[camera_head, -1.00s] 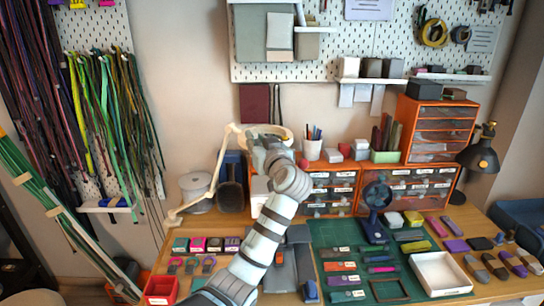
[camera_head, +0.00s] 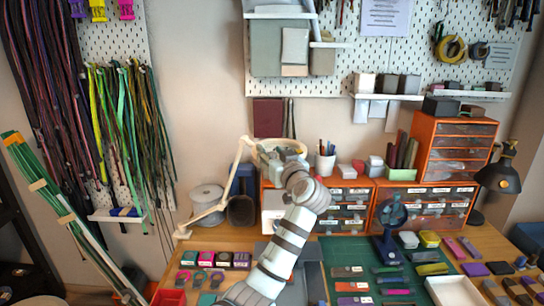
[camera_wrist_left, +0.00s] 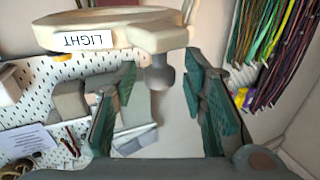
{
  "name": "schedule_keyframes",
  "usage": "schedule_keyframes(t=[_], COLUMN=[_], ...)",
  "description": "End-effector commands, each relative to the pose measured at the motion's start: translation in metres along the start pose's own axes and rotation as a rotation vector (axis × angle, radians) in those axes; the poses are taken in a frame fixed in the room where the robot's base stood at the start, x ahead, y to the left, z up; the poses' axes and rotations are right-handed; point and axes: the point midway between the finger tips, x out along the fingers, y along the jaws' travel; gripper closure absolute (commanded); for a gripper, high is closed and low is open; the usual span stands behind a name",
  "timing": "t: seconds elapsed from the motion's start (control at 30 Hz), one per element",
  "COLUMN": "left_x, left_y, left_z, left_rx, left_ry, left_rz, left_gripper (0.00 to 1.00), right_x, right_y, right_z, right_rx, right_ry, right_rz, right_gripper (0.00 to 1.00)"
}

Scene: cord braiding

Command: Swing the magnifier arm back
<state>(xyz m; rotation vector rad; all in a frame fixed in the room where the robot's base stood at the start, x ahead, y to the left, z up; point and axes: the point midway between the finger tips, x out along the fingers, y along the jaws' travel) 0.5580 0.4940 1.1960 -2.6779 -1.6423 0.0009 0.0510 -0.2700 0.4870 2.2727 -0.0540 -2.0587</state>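The magnifier arm (camera_head: 208,212) is cream coloured, clamped near the left back of the bench. It rises through a joint to a round magnifier head (camera_head: 297,147). In the left wrist view the magnifier head (camera_wrist_left: 95,33) carries a "LIGHT" label, and a grey knob (camera_wrist_left: 160,75) hangs beneath it. My left gripper (camera_head: 270,158) is up at the magnifier head, and my wrist partly hides the head. In the left wrist view its green fingers (camera_wrist_left: 160,105) are spread wide, with the knob between their tips. I see clear gaps beside the knob. My right gripper is not in view.
Cords (camera_head: 135,130) hang at the left. A green mat (camera_head: 345,255) covers the bench's middle.

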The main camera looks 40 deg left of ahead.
Motion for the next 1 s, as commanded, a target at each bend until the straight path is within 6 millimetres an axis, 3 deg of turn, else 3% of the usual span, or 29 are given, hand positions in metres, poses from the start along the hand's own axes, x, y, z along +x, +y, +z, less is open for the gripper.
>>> schedule_keyframes(t=[0.17, 0.4, 0.5, 0.63, 1.0], left_x=[-0.025, -0.090, -0.108, -0.117, -0.117], left_y=[0.000, -0.002, -0.001, -0.002, -0.002], left_z=[0.001, 0.002, 0.002, 0.001, 0.001], left_rx=[-0.002, -0.005, -0.002, -0.001, 0.000], left_ry=[-0.002, -0.005, -0.005, -0.004, -0.002], left_rz=[0.003, 0.001, 0.000, -0.003, -0.003], left_gripper=[0.61, 0.61, 0.61, 0.61, 0.61], right_x=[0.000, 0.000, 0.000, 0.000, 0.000], right_y=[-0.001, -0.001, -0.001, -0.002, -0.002], right_z=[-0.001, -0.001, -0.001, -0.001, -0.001], right_rx=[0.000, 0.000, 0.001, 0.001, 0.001], right_ry=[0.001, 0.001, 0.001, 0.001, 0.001], right_rz=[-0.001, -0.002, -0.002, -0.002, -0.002], right_gripper=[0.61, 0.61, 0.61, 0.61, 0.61])
